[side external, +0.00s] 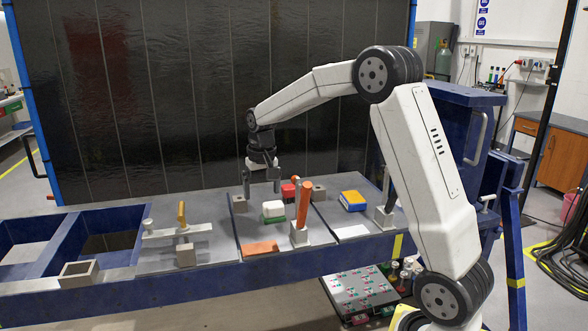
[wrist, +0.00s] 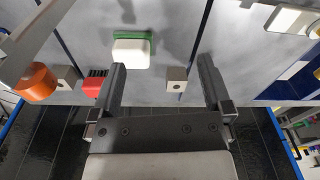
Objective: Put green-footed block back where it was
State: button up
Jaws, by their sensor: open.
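The green-footed block (side external: 273,208), a white block on a green base, stands upright on the middle panel of the blue bench. In the wrist view the green-footed block (wrist: 131,52) shows ahead of the fingertips, nearer the left finger, with its green edge on the far side. My gripper (side external: 262,187) is open and points down, above the bench behind the block. In the wrist view the gripper (wrist: 160,72) has nothing between its fingers. A gap between fingers and block seems to remain, but its size is hard to tell.
A red block (side external: 289,192), grey blocks (side external: 319,192) and a tilted orange cylinder (side external: 304,203) in a holder stand close by. An orange plate (side external: 260,248) lies in front. A blue-and-yellow block (side external: 352,200) and white pad (side external: 352,231) are right. A jig with a yellow handle (side external: 182,214) is left.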

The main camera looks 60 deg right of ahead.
jog(key=s+a+f+n+t, duration=0.1)
jog(key=s+a+f+n, duration=0.2)
jog(key=s+a+f, duration=0.2)
jog(key=s+a+f+n+t, duration=0.1)
jog(key=s+a+f+n, duration=0.2)
jog(key=s+a, duration=0.9)
notch_tip(320, 180, down, 2)
jog(key=shift+a+f+n, duration=0.1)
jog(key=shift+a+n, duration=0.2)
jog(key=shift+n, duration=0.1)
